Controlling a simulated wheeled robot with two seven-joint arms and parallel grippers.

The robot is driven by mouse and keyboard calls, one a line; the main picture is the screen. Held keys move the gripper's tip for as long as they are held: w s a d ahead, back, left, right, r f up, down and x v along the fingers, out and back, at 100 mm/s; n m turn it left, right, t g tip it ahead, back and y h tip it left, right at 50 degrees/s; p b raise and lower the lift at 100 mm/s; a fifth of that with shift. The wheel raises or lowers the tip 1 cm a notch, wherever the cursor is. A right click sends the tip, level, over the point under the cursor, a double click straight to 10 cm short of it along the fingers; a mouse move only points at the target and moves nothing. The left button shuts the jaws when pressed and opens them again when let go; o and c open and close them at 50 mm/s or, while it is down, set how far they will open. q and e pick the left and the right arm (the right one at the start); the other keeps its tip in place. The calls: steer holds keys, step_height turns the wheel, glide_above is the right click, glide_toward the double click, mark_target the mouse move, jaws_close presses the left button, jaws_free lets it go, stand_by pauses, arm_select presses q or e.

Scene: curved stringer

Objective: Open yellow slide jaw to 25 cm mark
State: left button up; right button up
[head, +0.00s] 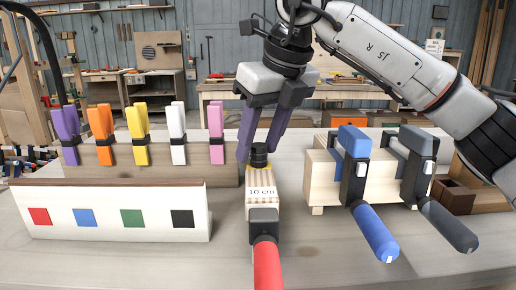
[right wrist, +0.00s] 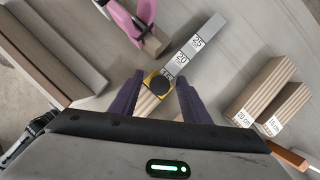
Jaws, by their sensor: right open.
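The yellow slide jaw (right wrist: 152,78) with its round black knob (right wrist: 160,86) sits on a grey rail (right wrist: 205,30) marked 25 and 20 in the right wrist view. The jaw stands below the 20 mark, beside a partly covered mark. In the head view the black knob (head: 259,155) shows, and the yellow jaw is mostly hidden. My right gripper (head: 258,158) is open and points down, its purple fingers on either side of the knob. I cannot tell whether they touch it. The bar's red handle (head: 267,266) points toward me. My left gripper is not in view.
A light wood piece labelled 10 cm (head: 261,204) lies along the bar. Blue (head: 376,232) and dark grey (head: 448,226) handled clamps stand at right on a wooden block. Several coloured clamps (head: 140,135) stand at left behind a white board (head: 110,217) with colour squares.

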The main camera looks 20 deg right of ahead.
steer(key=shift+w+a+f, duration=0.1)
steer(key=shift+w+f, duration=0.1)
steer(key=shift+f, duration=0.25)
